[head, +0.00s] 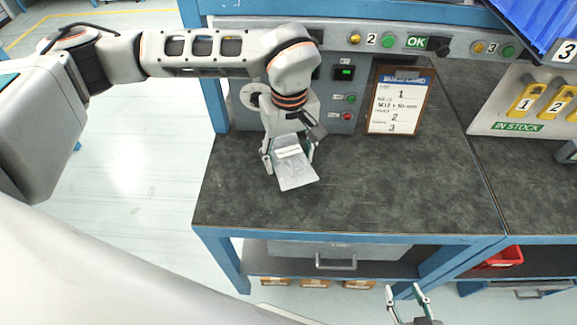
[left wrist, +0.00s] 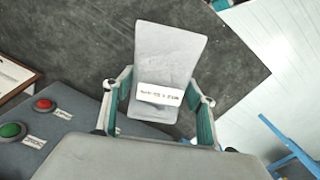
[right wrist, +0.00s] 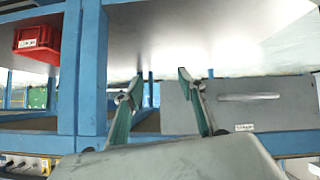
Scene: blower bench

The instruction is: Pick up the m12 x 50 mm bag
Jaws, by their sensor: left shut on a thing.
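A flat grey bag (head: 298,177) with a white label is in my left gripper (head: 289,158), over the front left part of the dark bench top. In the left wrist view the bag (left wrist: 170,55) stands between the two teal-padded fingers of my left gripper (left wrist: 160,90). Its label print is too blurred to read surely. I cannot tell whether the bag touches the bench. My right gripper (head: 408,292) is low in front of the bench, open and empty. The right wrist view shows its fingers (right wrist: 160,80) apart before the bench's lower frame.
A control panel (head: 345,100) with buttons and a framed order board (head: 400,102) stand at the back of the bench top (head: 350,200). A drawer (head: 335,255) and a red bin (head: 500,258) are below. The bench top right of the bag is clear.

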